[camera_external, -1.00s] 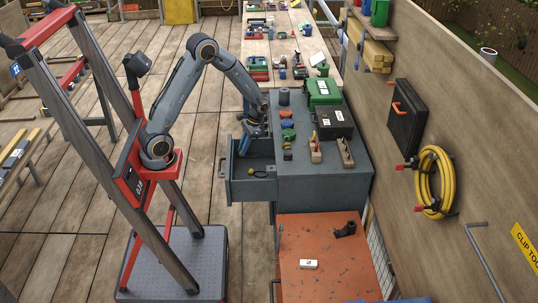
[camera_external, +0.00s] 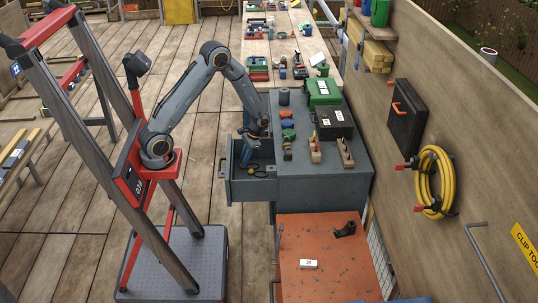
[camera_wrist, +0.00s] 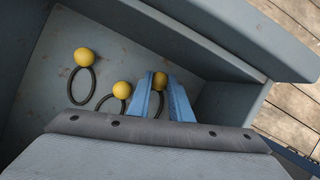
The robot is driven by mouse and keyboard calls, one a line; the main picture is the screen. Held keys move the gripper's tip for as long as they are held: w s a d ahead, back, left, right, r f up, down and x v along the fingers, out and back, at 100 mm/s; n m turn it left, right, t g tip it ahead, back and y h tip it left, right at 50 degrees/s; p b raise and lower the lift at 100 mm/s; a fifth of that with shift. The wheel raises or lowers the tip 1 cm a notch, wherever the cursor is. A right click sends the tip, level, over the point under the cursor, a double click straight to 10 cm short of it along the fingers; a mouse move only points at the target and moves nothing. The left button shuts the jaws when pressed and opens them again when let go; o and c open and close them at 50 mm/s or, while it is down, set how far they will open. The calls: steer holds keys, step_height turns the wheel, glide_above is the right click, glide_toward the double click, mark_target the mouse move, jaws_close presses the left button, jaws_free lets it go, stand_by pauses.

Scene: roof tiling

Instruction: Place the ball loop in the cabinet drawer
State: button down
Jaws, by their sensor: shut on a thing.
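The grey cabinet (camera_external: 330,188) has its top drawer (camera_external: 252,190) pulled open to the left. My gripper (camera_external: 249,167) reaches down inside the drawer. In the wrist view its blue fingers (camera_wrist: 166,100) are shut on a ball loop, a yellow ball (camera_wrist: 160,79) with a dark ring partly hidden by the fingers. A second ball loop (camera_wrist: 122,90) lies just left of the fingers, its ring partly covered by my wrist. A third ball loop (camera_wrist: 85,57) lies farther left on the drawer floor (camera_wrist: 135,50). Whether the held loop touches the floor, I cannot tell.
The drawer wall (camera_wrist: 235,100) rises close to the right of my fingers in the wrist view. Small tools, a green case (camera_external: 323,91) and a black case (camera_external: 333,124) stand on the cabinet top. An orange surface (camera_external: 330,250) lies in front.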

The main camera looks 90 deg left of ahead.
mark_target(252, 165)
steer(key=c, duration=1.6)
jaws_free()
steer(key=shift+f, duration=0.1)
steer(key=v, duration=1.2)
steer(key=shift+r+b, duration=0.2)
steer(key=shift+b, duration=0.2)
steer(key=s+d+r+m+t, duration=0.1)
steer(key=s+d, duration=0.2)
steer(key=d, duration=0.6)
steer(key=s+d+r+m+t+y, duration=0.1)
steer(key=s+d+m, duration=0.1)
steer(key=d, duration=0.7)
steer(key=s+d+r+m+t, duration=0.2)
steer(key=s+d, duration=0.2)
steer(key=d, duration=0.5)
steer(key=shift+d+y, duration=0.3)
